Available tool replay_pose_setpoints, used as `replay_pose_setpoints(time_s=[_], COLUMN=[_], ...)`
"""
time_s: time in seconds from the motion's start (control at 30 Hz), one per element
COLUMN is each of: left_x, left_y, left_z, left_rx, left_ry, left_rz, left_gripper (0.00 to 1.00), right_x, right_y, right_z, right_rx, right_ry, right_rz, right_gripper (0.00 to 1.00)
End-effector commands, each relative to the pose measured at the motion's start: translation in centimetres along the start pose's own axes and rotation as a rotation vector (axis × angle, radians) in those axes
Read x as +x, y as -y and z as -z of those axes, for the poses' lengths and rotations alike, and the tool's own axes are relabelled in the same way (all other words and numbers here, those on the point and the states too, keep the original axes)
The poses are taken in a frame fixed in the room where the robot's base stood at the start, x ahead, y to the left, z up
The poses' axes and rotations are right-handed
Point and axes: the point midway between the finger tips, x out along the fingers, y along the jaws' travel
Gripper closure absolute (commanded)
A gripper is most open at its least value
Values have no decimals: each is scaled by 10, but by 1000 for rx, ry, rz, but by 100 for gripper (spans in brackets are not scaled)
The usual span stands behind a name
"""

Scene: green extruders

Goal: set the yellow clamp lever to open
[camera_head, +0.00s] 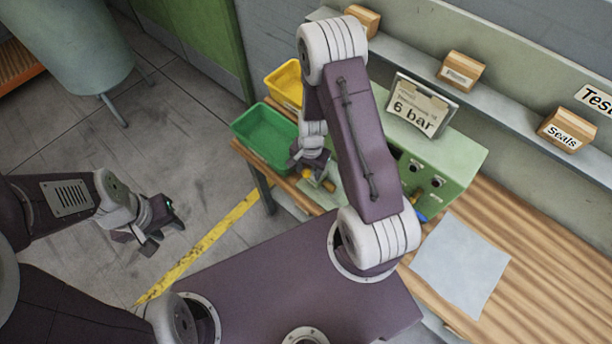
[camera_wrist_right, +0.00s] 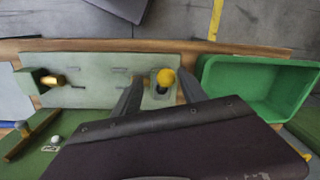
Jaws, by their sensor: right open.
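A yellow round knob (camera_wrist_right: 166,77), seemingly the end of the clamp lever, sits over a small block on a pale green plate (camera_wrist_right: 100,62) in the right wrist view. My right gripper (camera_wrist_right: 158,76) is open, with one finger on either side of the knob and a gap to each. In the head view, yellow (camera_head: 328,185) shows just below my right gripper (camera_head: 313,172), whose arm hides much of the plate. I cannot tell the lever's angle. My left gripper (camera_head: 162,230) hangs over the floor, empty, its fingers apart.
A green bin (camera_head: 267,138) stands close beside the plate, with a yellow bin (camera_head: 285,84) behind it. A green panel box (camera_head: 450,165) carries the "6 bar" sign (camera_head: 415,108). A brass-yellow piece (camera_wrist_right: 52,80) sits at the plate's other end. A pale sheet (camera_head: 460,265) lies on the bench.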

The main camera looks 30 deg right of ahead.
Motion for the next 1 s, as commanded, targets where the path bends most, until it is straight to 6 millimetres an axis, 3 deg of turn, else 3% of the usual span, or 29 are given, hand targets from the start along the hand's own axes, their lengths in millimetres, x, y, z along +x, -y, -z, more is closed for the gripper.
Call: replay_pose_setpoints(time_s=[0.03, 0.1, 0.23, 0.37, 0.63, 0.83, 1.0], left_x=[12, 21, 36, 42, 41, 41, 41], left_y=[0, 0, 1, 1, 1, 1, 1], left_z=[-1, -2, -3, -4, -4, -4, -4], left_rx=[0, 0, 0, 0, 0, 0, 0], left_ry=[0, 0, 0, 0, -1, -1, -1], left_rz=[0, 0, 0, 0, 0, 0, 0], left_gripper=[64, 64, 64, 64, 64, 64, 64], right_x=[18, 35, 57, 66, 65, 65, 65], right_y=[0, 0, 0, 0, 0, 0, 1], right_z=[-1, -1, 0, 0, 0, 0, 0], right_rx=[0, -1, -2, -2, -3, -3, -3], right_ry=[2, 1, -1, -1, -1, -1, -2], right_rz=[-1, -1, 0, 0, 0, 1, 1], right_gripper=[50, 50, 50, 50, 50, 100, 100])
